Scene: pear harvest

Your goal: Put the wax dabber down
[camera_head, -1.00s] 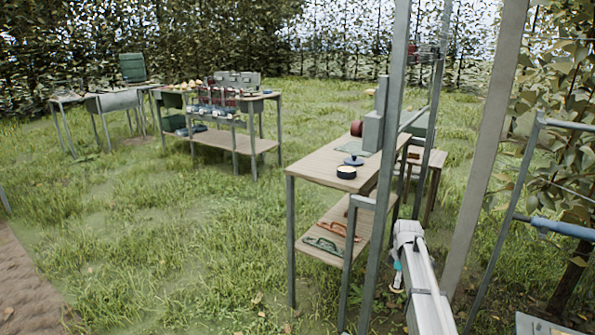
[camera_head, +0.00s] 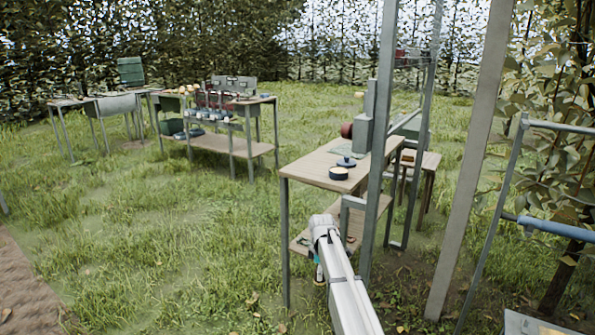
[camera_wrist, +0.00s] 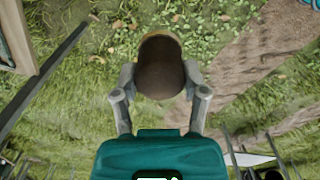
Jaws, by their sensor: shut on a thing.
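In the wrist view, my gripper (camera_wrist: 160,82) is shut on a brown, cylindrical thing, which I take for the wax dabber (camera_wrist: 160,68). One finger presses on each side of it. Grass and bare soil show beyond it, with no tabletop directly under it in that view. In the head view, my arm reaches up from the bottom in front of the near wooden bench (camera_head: 305,170); the dabber cannot be made out there. On the bench stand a dark round tin with a pale top (camera_head: 339,173) and a blue round piece (camera_head: 347,162).
A grey box (camera_head: 362,135) and a dark red cylinder (camera_head: 347,130) stand farther back on the bench. Metal posts (camera_head: 375,150) rise beside its right side. The bench's front left corner is bare. Another bench (camera_head: 225,143) with bottles stands on the grass at the back left.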

